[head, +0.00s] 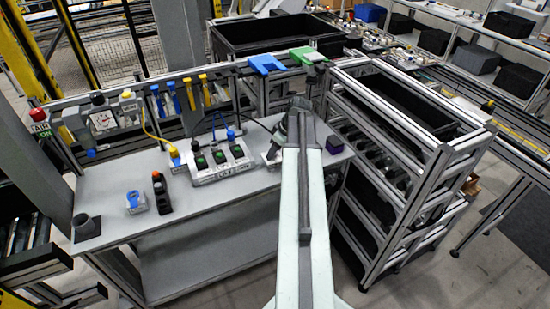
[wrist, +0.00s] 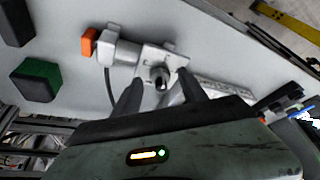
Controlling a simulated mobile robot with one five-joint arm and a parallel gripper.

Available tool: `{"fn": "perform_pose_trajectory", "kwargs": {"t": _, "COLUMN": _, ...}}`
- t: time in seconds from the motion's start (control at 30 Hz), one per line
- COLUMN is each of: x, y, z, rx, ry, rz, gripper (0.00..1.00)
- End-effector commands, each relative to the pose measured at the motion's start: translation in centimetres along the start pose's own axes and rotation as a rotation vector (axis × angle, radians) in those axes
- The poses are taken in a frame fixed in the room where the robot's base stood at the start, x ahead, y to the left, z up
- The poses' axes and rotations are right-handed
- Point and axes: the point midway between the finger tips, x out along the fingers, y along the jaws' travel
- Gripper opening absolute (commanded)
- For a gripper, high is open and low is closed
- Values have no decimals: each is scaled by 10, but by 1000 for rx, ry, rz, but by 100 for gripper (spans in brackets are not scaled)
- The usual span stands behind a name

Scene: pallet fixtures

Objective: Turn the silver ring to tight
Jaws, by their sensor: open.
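In the wrist view, a small silver round part (wrist: 161,73), which looks like the ring, sits on a pale fitting (wrist: 148,57) on the light grey bench. A grey cylinder (wrist: 122,52) with an orange end (wrist: 89,42) joins the fitting's left side. My gripper (wrist: 160,79) is open, with one dark finger on each side of the silver part. I cannot tell whether the fingers touch it. In the head view my gripper (head: 279,146) is low over the bench's right part, and my arm hides most of the fitting. The ring's tightness marks cannot be read.
A box with green switches (head: 215,160) stands left of my gripper on the bench (head: 110,180). A black fixture (head: 161,195) and a blue-topped one (head: 136,201) stand further left.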

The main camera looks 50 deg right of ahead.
Motion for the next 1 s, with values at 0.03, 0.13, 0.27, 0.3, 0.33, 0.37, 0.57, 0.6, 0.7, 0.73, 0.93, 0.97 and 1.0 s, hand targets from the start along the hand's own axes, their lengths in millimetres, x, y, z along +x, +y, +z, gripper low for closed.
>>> {"fn": "perform_pose_trajectory", "kwargs": {"t": 0.03, "x": 5, "y": 0, "z": 1, "rx": 0, "ry": 0, "rz": 0, "gripper": 50}}
{"fn": "perform_pose_trajectory", "kwargs": {"t": 0.13, "x": 3, "y": 0, "z": 0, "rx": 1, "ry": 0, "rz": 0, "gripper": 50}}
{"fn": "perform_pose_trajectory", "kwargs": {"t": 0.27, "x": 2, "y": 0, "z": 0, "rx": 1, "ry": 0, "rz": 0, "gripper": 47}}
{"fn": "perform_pose_trajectory", "kwargs": {"t": 0.3, "x": 2, "y": 0, "z": 0, "rx": 1, "ry": 0, "rz": 0, "gripper": 36}}
{"fn": "perform_pose_trajectory", "kwargs": {"t": 0.33, "x": 2, "y": 0, "z": 0, "rx": 1, "ry": 0, "rz": 0, "gripper": 28}}
{"fn": "perform_pose_trajectory", "kwargs": {"t": 0.37, "x": 2, "y": 0, "z": 0, "rx": 1, "ry": 0, "rz": 0, "gripper": 19}}
{"fn": "perform_pose_trajectory", "kwargs": {"t": 0.57, "x": 2, "y": 0, "z": 0, "rx": 2, "ry": 0, "rz": 1, "gripper": 0}}
{"fn": "perform_pose_trajectory", "kwargs": {"t": 0.6, "x": 2, "y": 0, "z": 0, "rx": 4, "ry": 0, "rz": 1, "gripper": 0}}
{"fn": "perform_pose_trajectory", "kwargs": {"t": 0.7, "x": 2, "y": 0, "z": 0, "rx": 15, "ry": 0, "rz": 6, "gripper": 0}}
{"fn": "perform_pose_trajectory", "kwargs": {"t": 0.73, "x": 2, "y": -1, "z": 0, "rx": 21, "ry": 0, "rz": 9, "gripper": 0}}
{"fn": "perform_pose_trajectory", "kwargs": {"t": 0.93, "x": 2, "y": -2, "z": 0, "rx": 103, "ry": 0, "rz": 42, "gripper": 0}}
{"fn": "perform_pose_trajectory", "kwargs": {"t": 0.97, "x": 2, "y": -3, "z": 0, "rx": 121, "ry": 0, "rz": 50, "gripper": 0}}
{"fn": "perform_pose_trajectory", "kwargs": {"t": 1.0, "x": 2, "y": -3, "z": 0, "rx": 147, "ry": 0, "rz": 62, "gripper": 0}}
